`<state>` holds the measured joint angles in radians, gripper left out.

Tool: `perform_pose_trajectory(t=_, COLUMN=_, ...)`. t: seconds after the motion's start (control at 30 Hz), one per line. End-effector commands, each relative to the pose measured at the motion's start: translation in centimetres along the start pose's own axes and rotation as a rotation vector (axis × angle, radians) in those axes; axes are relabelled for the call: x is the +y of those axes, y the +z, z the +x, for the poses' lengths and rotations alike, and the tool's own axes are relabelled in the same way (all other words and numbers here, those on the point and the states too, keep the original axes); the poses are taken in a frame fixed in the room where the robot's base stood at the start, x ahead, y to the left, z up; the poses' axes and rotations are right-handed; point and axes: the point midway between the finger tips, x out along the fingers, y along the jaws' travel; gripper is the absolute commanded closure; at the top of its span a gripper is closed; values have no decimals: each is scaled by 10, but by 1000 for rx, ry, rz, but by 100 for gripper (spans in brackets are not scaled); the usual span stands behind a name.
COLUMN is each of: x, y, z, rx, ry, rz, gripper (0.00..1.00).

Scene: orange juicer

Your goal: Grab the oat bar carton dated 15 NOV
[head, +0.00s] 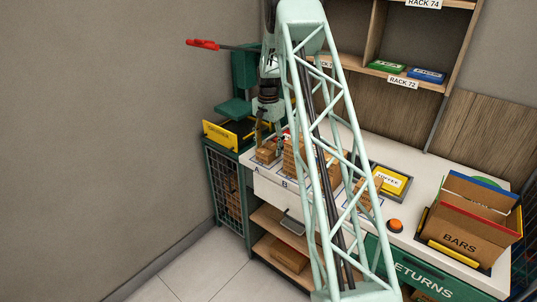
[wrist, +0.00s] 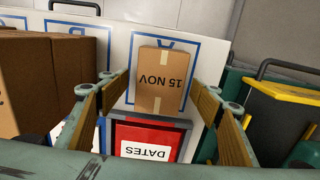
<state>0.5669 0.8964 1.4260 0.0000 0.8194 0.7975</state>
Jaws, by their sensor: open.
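The oat bar carton dated 15 NOV (wrist: 160,78) is a small brown box. It shows in the wrist view with its print upside down, on the blue-outlined spot marked A. In the head view a small carton (head: 267,152) lies at spot A, at the left end of the white counter. My gripper (wrist: 161,84) is open, one finger to each side of the carton, with gaps on both sides. In the head view my gripper (head: 268,134) hangs just above that carton. Whether the fingertips reach down beside the carton, I cannot tell.
A red holder with a DATES card (wrist: 147,141) sits close to the carton. Taller brown cartons (wrist: 55,70) stand to the left in the wrist view. A yellow-edged bin (wrist: 285,92) is at the right. An open BARS box (head: 462,225) stands at the counter's far right.

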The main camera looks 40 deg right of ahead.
Motion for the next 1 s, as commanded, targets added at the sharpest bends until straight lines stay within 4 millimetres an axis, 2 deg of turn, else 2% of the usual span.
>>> perform_pose_trajectory(t=0.1, x=0, y=0, z=14, rx=-1, ry=1, rz=0, gripper=42)
perform_pose_trajectory(t=0.27, x=0, y=0, z=24, rx=-1, ry=1, rz=0, gripper=42)
perform_pose_trajectory(t=0.87, x=0, y=0, z=25, rx=0, ry=0, rz=0, gripper=42)
perform_pose_trajectory(t=1.0, x=0, y=0, z=25, rx=0, ry=0, rz=0, gripper=53)
